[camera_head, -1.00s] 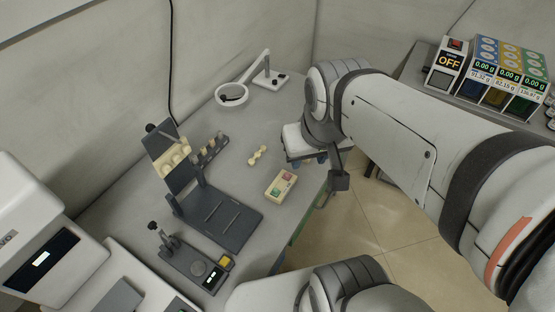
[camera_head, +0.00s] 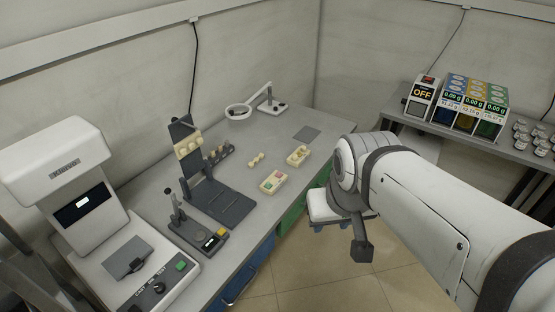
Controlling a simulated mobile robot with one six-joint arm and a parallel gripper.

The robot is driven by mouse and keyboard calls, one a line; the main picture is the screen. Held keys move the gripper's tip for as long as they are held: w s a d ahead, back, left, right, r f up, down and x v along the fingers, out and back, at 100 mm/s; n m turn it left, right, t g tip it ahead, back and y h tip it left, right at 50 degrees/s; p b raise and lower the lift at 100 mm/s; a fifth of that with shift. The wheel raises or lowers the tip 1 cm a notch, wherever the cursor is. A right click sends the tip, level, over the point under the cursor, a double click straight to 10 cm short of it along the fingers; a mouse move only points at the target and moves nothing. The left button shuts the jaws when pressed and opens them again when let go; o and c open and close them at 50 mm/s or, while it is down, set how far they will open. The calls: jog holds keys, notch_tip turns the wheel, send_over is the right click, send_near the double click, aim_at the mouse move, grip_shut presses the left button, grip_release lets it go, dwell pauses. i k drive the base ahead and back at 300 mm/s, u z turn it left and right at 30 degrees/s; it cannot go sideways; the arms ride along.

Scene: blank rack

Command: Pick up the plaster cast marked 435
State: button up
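Small cream pieces that look like plaster casts show in the head view. One small knobbly cream cast (camera_head: 256,159) lies on the bench right of the stand. Another cream piece (camera_head: 298,155), blocky with lumps on top, lies further right. No number, 435 included, can be read on any of them. My gripper (camera_head: 328,228) hangs at the end of my arm, beyond the bench's front edge and right of the casts. Its fingers are mostly hidden and too small to judge.
A grey mat (camera_head: 307,134) lies at the back. Dispensers (camera_head: 468,115) and jars stand on the right shelf.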

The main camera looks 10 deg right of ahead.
aim_at(276, 183)
jog(key=z, duration=0.4)
jog(key=i, duration=0.9)
jog(key=z, duration=0.25)
